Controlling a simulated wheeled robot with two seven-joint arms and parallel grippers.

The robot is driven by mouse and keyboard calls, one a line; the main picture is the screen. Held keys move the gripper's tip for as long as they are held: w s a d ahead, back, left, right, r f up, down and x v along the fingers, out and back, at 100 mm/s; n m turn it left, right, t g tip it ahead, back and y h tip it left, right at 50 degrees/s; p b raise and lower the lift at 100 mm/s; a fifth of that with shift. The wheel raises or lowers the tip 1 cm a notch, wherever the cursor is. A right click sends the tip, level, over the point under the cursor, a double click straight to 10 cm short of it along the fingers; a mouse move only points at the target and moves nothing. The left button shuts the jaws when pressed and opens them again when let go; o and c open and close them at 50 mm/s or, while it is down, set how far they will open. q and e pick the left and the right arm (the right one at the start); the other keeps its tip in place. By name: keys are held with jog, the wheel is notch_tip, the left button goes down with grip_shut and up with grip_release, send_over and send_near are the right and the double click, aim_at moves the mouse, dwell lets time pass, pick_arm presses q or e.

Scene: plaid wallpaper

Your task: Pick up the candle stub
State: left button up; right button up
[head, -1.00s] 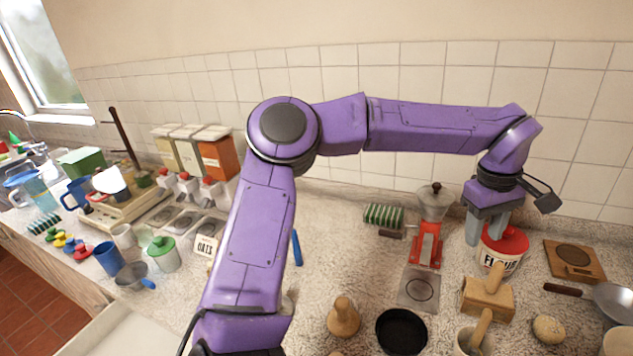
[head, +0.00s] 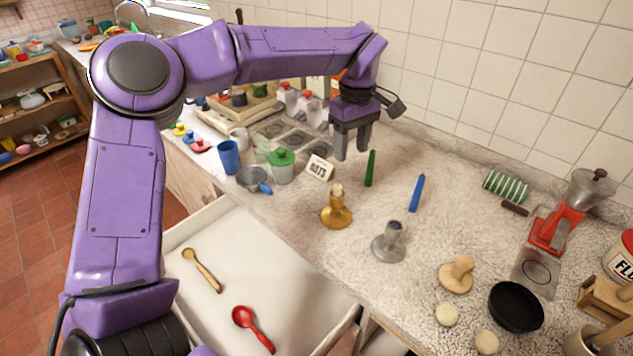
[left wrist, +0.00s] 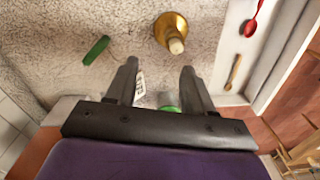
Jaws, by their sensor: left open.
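A short cream candle stub (head: 337,191) stands upright in the top of a brass candlestick (head: 336,213) on the counter. The left wrist view also shows the stub (left wrist: 176,46) and the brass candlestick (left wrist: 170,25), beyond the fingertips. My left gripper (head: 353,152) is open and empty, pointing down, behind the candlestick in the head view and apart from it. Its two fingers (left wrist: 158,66) show spread in the wrist view. My right gripper is not in view.
A green candle (head: 370,168) and a blue candle (head: 416,193) are near the gripper. A pewter candlestick (head: 388,243) stands right of the brass one. An OATS card (head: 319,168) and green-lidded jar (head: 282,167) are left. An open drawer (head: 285,273) holds two spoons.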

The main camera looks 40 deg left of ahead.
aim_at(337, 185)
pick_arm(q)
jog(key=s+f, duration=0.2)
jog(key=s+a+f+p, duration=0.1)
jog(key=s+f, duration=0.1)
jog(key=shift+s+a+f, duration=0.2)
jog(key=shift+s+f, duration=0.05)
jog(key=shift+f, duration=0.05)
jog(key=f, duration=0.1)
jog(key=w+f, duration=0.1)
jog(key=f, duration=0.1)
jog(key=w+f+p, duration=0.1)
jog(key=f, duration=0.1)
jog(key=shift+w+a+f, duration=0.1)
jog(key=shift+w+a, duration=0.05)
jog(key=shift+a, duration=0.05)
jog(key=shift+s+d+r, duration=0.1)
jog(key=shift+s+r, duration=0.1)
jog(key=shift+s+d+r, duration=0.1)
jog(key=shift+s+r, duration=0.05)
jog(key=shift+s, duration=0.1)
jog(key=c, duration=0.4)
jog(key=shift+s, duration=0.1)
jog(key=c, duration=0.5)
grip_shut()
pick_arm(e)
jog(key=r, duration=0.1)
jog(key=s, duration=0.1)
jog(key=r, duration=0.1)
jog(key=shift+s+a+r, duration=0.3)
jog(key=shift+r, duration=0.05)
